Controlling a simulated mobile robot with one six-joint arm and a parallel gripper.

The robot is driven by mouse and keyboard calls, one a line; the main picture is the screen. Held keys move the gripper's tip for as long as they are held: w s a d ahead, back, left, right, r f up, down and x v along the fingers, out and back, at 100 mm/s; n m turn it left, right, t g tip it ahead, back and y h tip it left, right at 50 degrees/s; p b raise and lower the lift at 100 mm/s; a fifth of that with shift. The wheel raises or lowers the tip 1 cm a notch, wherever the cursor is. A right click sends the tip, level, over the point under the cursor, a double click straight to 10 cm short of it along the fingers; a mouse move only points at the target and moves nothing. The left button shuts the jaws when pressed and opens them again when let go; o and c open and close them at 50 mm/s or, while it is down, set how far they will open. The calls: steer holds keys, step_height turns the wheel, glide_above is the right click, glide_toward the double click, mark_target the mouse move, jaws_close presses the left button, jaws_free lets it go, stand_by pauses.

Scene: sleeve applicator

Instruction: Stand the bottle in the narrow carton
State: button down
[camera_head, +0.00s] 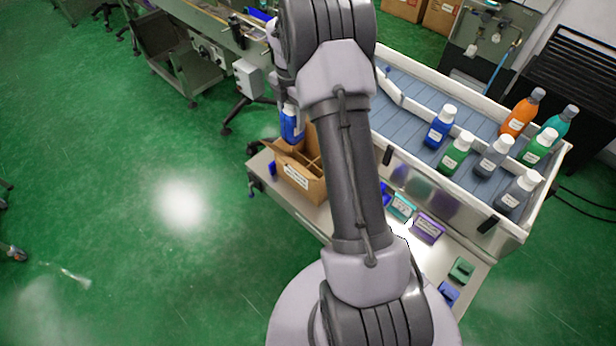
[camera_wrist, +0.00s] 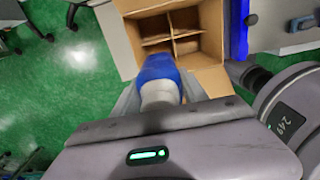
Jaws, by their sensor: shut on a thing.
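A blue bottle with a white cap (camera_wrist: 158,68) is held in my gripper (camera_wrist: 158,93), whose fingers close on it around the cap end. In the head view the blue bottle (camera_head: 291,126) hangs upright over the back part of a brown cardboard carton (camera_head: 301,186). The carton is open, with raised flaps and cardboard dividers inside. In the wrist view the carton (camera_wrist: 207,52) lies beyond the bottle's base, and its visible cells look empty. The bottle covers part of the carton's near side. My arm hides the carton's right edge in the head view.
A bluish conveyor (camera_head: 415,95) with white rails holds several bottles, including an orange one (camera_head: 521,113). Small coloured boxes, among them a purple one (camera_head: 428,227), lie on the bench right of the carton. A blue upright piece (camera_wrist: 236,30) stands beside the carton.

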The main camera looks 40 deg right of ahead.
step_height(320, 180, down, 17)
steer(key=b, duration=0.5)
steer(key=shift+w, duration=0.1)
steer(key=shift+f+b, duration=0.45)
steer(key=shift+f, duration=0.15)
steer(key=c, duration=0.9)
jaws_free()
steer(key=shift+r, duration=0.1)
